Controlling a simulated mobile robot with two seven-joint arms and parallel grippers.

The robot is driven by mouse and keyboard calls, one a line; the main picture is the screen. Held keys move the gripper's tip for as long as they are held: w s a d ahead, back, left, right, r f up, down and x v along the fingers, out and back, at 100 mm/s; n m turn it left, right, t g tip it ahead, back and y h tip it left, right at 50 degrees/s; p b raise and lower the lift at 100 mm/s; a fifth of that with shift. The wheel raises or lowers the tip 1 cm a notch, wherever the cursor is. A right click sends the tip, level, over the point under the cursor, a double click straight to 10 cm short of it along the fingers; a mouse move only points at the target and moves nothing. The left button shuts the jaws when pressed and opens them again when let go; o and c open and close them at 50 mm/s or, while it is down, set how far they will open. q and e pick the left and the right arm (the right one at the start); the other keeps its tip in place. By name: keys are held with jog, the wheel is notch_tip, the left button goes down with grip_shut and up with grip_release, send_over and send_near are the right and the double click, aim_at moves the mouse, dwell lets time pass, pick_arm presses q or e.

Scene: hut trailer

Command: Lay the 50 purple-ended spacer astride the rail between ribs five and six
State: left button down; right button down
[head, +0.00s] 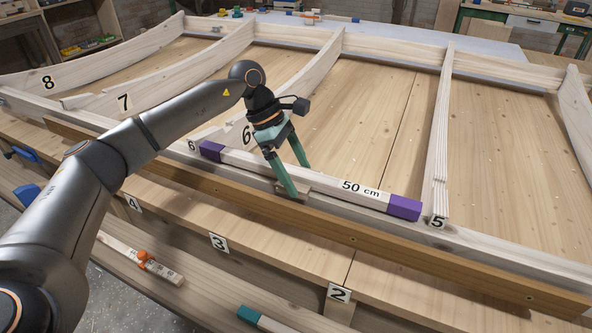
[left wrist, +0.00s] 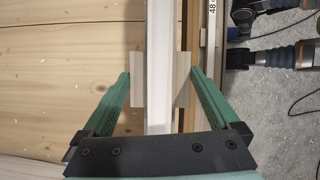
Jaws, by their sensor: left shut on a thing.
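The spacer (head: 330,182) is a pale bar marked "50 cm" with purple ends and a short cross block at its middle. It lies along the line of the front rail (head: 490,245), between rib six (head: 318,75) and rib five (head: 440,140). I cannot tell whether it rests on the rail or hangs just above. My left gripper (head: 296,180) points down over its middle, shut on it at the cross block. In the left wrist view the spacer (left wrist: 160,60) runs between the two green fingers (left wrist: 163,100). My right gripper is not in view.
A teal-ended bar (head: 270,322) and a bar with an orange part (head: 145,262) lie on the lower front ledge. Rib seven (head: 180,75) and rib eight (head: 100,60) stand to the left. The panel right of rib five (head: 500,150) is clear.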

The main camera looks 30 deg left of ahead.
pick_arm(q)
jog(key=shift+f+b, duration=0.35)
jog(key=shift+f, duration=0.25)
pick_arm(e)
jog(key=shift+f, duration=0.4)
pick_arm(q)
grip_release()
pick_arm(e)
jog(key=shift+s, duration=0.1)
pick_arm(q)
jog(key=shift+v, duration=0.9)
jog(key=p+v, duration=0.1)
jog(key=v, duration=0.9)
jog(key=shift+a+r, duration=0.2)
jog(key=shift+r, duration=0.1)
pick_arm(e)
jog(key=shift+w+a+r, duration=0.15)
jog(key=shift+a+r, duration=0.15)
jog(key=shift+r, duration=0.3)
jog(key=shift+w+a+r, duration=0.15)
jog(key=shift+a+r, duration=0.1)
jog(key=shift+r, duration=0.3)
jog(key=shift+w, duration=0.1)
